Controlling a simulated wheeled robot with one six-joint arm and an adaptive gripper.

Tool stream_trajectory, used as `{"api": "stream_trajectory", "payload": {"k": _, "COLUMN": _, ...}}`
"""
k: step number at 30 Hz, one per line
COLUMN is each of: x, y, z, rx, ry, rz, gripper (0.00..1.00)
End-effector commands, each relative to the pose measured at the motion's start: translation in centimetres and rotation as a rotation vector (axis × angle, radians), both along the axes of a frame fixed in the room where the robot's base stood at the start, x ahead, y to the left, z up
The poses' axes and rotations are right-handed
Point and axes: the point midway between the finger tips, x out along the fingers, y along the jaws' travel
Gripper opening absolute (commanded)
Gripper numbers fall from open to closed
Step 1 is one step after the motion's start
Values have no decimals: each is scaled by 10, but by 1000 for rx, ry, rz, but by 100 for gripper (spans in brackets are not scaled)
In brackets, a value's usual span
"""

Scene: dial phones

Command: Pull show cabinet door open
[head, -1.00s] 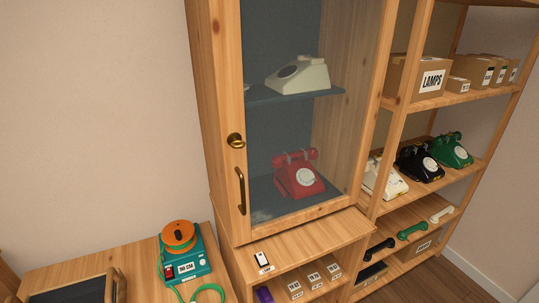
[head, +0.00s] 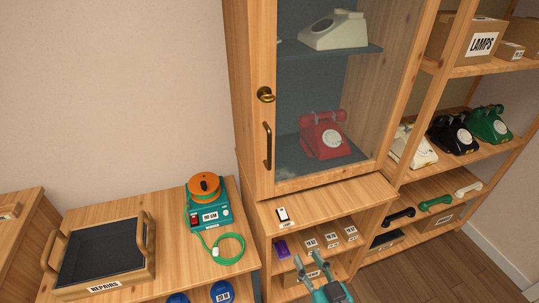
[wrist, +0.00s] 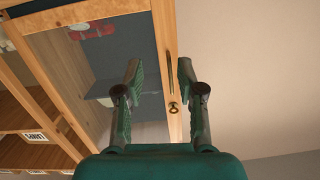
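The show cabinet door (head: 265,60) is a wood-framed glass door and looks shut. A dark bar handle (head: 267,146) stands upright on its left frame, below a round brass lock (head: 265,94). Behind the glass are a red dial phone (head: 323,138) and a cream phone (head: 333,30). My gripper (head: 322,262) is low at the bottom of the head view, below and right of the handle. In the wrist view my gripper (wrist: 160,70) is open, its two green fingers apart, with the door frame and handle (wrist: 169,72) visible between and beyond them. The fingers hold nothing.
A side table at left holds a repairs tray (head: 95,250) and a teal device (head: 212,208) with an orange top and green cord. A ledge (head: 340,198) with a small labelled switch sits under the door. Open shelves (head: 468,152) with phones stand at right.

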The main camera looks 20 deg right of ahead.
Motion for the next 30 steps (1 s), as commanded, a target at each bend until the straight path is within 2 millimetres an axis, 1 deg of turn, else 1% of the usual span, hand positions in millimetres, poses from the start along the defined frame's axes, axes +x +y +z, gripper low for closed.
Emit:
{"api": "stream_trajectory", "payload": {"k": 1, "x": 17, "y": -2, "z": 12, "rx": -1, "ry": -19, "rz": 8, "gripper": 38}}
{"api": "stream_trajectory", "payload": {"k": 5, "x": 51, "y": -3, "z": 39, "rx": -4, "ry": -46, "rz": 38, "gripper": 38}}
{"api": "stream_trajectory", "payload": {"k": 9, "x": 85, "y": -5, "z": 72, "rx": -18, "ry": -74, "rz": 77, "gripper": 38}}
{"api": "stream_trajectory", "payload": {"k": 12, "x": 107, "y": -5, "z": 97, "rx": -31, "ry": -95, "rz": 105, "gripper": 38}}
{"api": "stream_trajectory", "payload": {"k": 15, "x": 124, "y": -6, "z": 121, "rx": -46, "ry": -114, "rz": 134, "gripper": 38}}
{"api": "stream_trajectory", "payload": {"k": 18, "x": 135, "y": -6, "z": 139, "rx": -60, "ry": -127, "rz": 156, "gripper": 38}}
{"api": "stream_trajectory", "payload": {"k": 21, "x": 142, "y": -6, "z": 151, "rx": -70, "ry": -135, "rz": 169, "gripper": 38}}
{"api": "stream_trajectory", "payload": {"k": 24, "x": 146, "y": -5, "z": 155, "rx": -74, "ry": -137, "rz": 177, "gripper": 38}}
{"api": "stream_trajectory", "payload": {"k": 28, "x": 154, "y": -3, "z": 156, "rx": -74, "ry": -137, "rz": 180, "gripper": 38}}
{"api": "stream_trajectory", "payload": {"k": 30, "x": 163, "y": -1, "z": 156, "rx": -74, "ry": -138, "rz": 181, "gripper": 38}}
